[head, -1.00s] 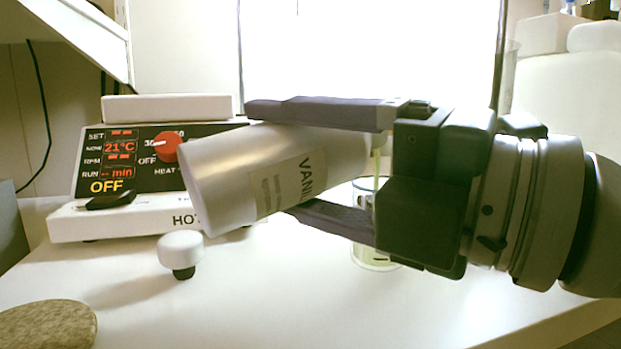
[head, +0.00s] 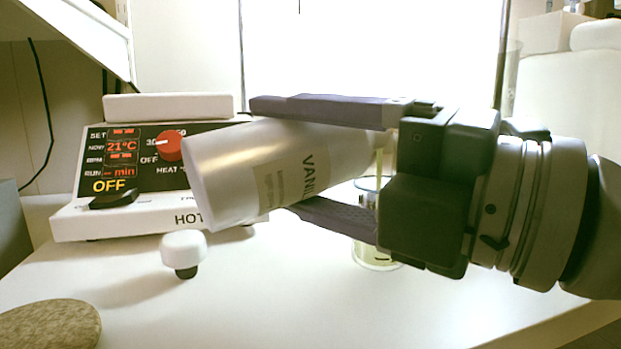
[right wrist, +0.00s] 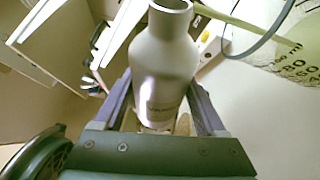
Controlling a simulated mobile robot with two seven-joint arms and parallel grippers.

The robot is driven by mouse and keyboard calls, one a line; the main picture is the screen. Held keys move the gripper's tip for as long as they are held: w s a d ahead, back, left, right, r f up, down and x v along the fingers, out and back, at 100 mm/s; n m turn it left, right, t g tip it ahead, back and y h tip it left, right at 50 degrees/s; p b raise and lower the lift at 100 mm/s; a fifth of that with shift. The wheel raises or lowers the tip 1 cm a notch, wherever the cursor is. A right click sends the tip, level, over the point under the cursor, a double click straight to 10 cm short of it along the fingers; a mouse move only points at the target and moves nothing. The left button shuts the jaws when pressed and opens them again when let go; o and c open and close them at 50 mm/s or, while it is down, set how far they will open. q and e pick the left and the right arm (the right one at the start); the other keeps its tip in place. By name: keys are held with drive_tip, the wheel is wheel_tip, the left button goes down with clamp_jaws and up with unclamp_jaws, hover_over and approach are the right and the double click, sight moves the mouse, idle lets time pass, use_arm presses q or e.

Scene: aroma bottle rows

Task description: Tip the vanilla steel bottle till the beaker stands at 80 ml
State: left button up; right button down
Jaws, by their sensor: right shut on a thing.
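The vanilla steel bottle (head: 235,170) lies tilted in my right gripper (head: 285,158), its base towards the lower left and its neck hidden behind the gripper. The gripper is shut on its body. In the right wrist view the bottle (right wrist: 165,60) sits between both fingers, and a thin yellowish stream (right wrist: 245,25) runs from its mouth to the beaker (right wrist: 290,65). In the head view the stream (head: 380,160) drops into the glass beaker (head: 375,256), which stands mostly hidden behind the gripper with pale yellow liquid in it. The liquid level cannot be read. My left gripper is out of view.
A hot plate (head: 130,220) with a red knob, showing 21°C and OFF, stands at the back left. A white stopper (head: 183,252) with a dark plug stands in front of it. A round speckled mat (head: 48,325) lies at the front left. The front middle table is clear.

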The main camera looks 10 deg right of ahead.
drive_tip(key=shift+r, duration=0.15)
drive_tip(key=shift+r+m+t+p, duration=0.1)
drive_tip(key=shift+m+t+p, duration=0.2)
drive_tip(key=shift+p, duration=0.15)
idle(0.7)
idle(0.9)
idle(0.4)
idle(0.5)
drive_tip(key=shift+p, duration=0.3)
